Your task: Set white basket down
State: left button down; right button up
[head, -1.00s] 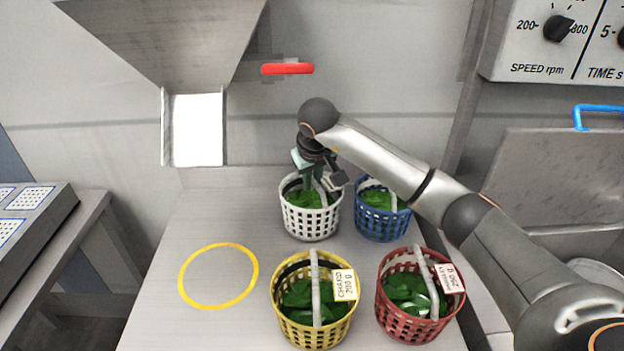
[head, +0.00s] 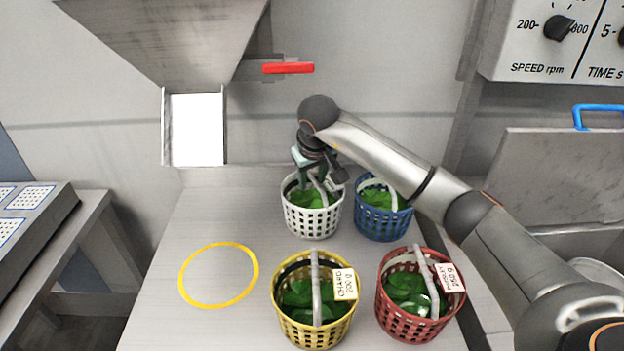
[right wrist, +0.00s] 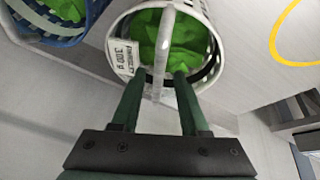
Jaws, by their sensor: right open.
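The white basket (head: 312,218) stands upright on the metal table, at the back, with green leaves inside. In the right wrist view the white basket (right wrist: 205,82) shows with its handle (right wrist: 163,50) and a label. My right gripper (head: 318,178) is above the white basket at its handle. In the right wrist view the two green fingers of my right gripper (right wrist: 155,82) are apart, one on each side of the handle, with a gap to it. My left gripper is not in view.
A blue basket (head: 383,222) stands close to the right of the white one. A yellow basket (head: 313,333) and a red basket (head: 408,327) stand in front. A yellow ring (head: 182,285) marks empty table at the left. A metal chute (head: 193,130) hangs at the back left.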

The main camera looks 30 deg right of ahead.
jog(key=v, duration=0.7)
jog(key=shift+s, duration=0.1)
